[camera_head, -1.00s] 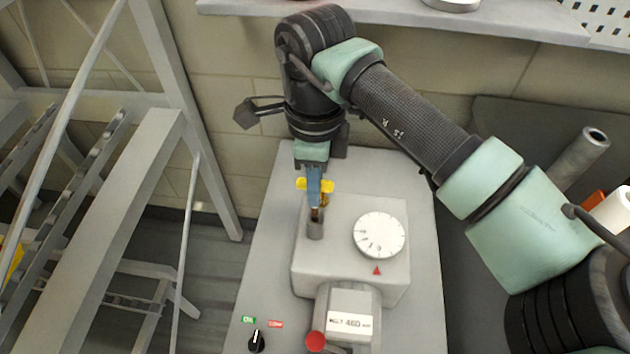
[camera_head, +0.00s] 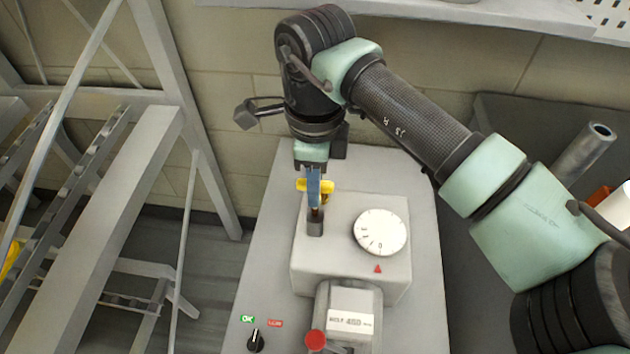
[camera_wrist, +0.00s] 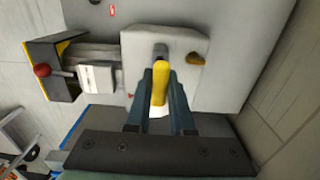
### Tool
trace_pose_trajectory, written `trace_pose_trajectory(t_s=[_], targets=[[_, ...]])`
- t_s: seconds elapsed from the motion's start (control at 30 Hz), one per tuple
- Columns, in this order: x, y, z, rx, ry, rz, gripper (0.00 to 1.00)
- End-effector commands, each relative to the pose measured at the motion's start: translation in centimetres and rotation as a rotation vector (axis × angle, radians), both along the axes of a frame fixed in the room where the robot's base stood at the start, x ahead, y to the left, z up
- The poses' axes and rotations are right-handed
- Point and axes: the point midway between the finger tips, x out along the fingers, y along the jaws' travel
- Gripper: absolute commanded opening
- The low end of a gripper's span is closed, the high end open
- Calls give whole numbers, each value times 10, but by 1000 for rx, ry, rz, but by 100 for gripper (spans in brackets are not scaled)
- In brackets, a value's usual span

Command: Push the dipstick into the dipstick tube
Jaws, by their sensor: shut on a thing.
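My gripper (camera_head: 314,197) is shut on the yellow handle of the dipstick (camera_head: 328,186), pointing down above the grey gearbox housing (camera_head: 340,270). The yellow handle also shows between my fingers in the wrist view (camera_wrist: 160,82). The dipstick tube (camera_head: 315,228) is a short upright grey tube on the housing top, directly below my fingertips; it shows just beyond the handle in the wrist view (camera_wrist: 160,49). A dark brownish part shows between the fingertips and the tube mouth. How deep the dipstick sits in the tube is hidden.
A white round dial (camera_head: 380,232) sits right of the tube. A motor with a label (camera_head: 350,322), a red knob (camera_head: 315,340) and a black switch (camera_head: 256,341) are in front. A grey frame (camera_head: 120,200) stands left.

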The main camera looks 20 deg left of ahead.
Motion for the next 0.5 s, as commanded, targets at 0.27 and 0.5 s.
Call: trace_pose_trajectory(t_s=[0.27,0.5], targets=[[0,0,-8,0,-1,0,0],[0,0,-14,0,-1,0,0]])
